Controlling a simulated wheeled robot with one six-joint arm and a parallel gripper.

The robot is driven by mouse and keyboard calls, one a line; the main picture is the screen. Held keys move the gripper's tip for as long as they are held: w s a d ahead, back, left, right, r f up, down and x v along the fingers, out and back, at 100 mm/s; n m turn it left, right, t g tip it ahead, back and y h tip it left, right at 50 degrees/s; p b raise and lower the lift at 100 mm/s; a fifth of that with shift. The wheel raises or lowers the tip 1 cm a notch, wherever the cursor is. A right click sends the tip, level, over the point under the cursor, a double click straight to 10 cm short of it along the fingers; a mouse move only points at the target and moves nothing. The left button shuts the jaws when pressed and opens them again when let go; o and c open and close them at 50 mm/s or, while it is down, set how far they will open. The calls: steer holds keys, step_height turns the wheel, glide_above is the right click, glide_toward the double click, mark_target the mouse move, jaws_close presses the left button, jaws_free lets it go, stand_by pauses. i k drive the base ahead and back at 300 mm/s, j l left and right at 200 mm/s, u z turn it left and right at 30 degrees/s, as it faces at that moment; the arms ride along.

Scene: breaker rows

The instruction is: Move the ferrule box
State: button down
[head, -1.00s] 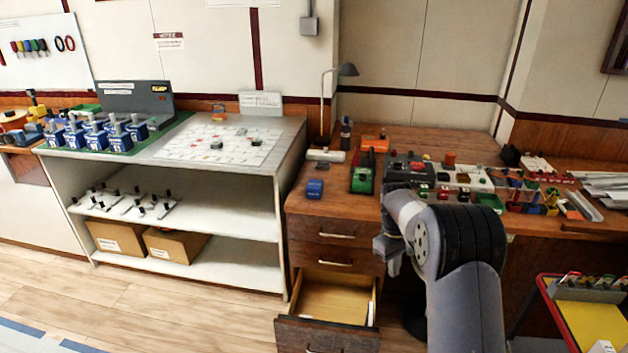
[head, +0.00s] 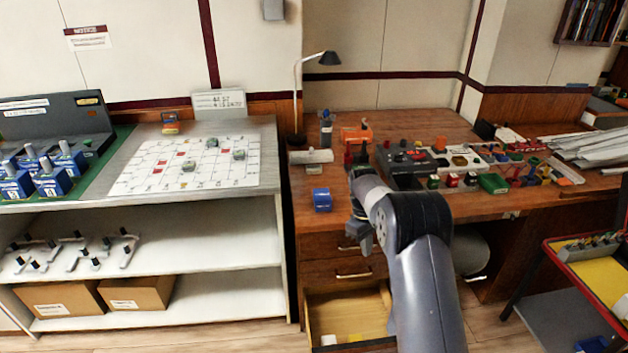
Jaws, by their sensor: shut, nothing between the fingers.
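No label marks any one thing as the ferrule box, so I cannot tell which it is. A small blue box (head: 321,200) sits on the wooden desk (head: 310,231), near its left front corner. My gripper (head: 363,241) hangs pointing down in front of the desk's front edge, right of the blue box and apart from it. It is shut and empty. Below it, the open drawer (head: 340,309) holds small pale and yellow items at its front. My arm hides part of the desk and drawer.
A dark control box (head: 405,168), a green box (head: 493,183) and several small parts crowd the desk's back and right. A lamp (head: 297,100) stands at its left. White shelves (head: 200,243) stand left. A red-framed cart (head: 590,270) stands right.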

mark_target(322, 198)
steer(key=i+j+z, duration=0.25)
steer(key=j+z, duration=0.25)
steer(key=j, duration=0.8)
steer(key=j+z, duration=0.45)
steer(key=j, duration=0.9)
steer(key=i, duration=0.05)
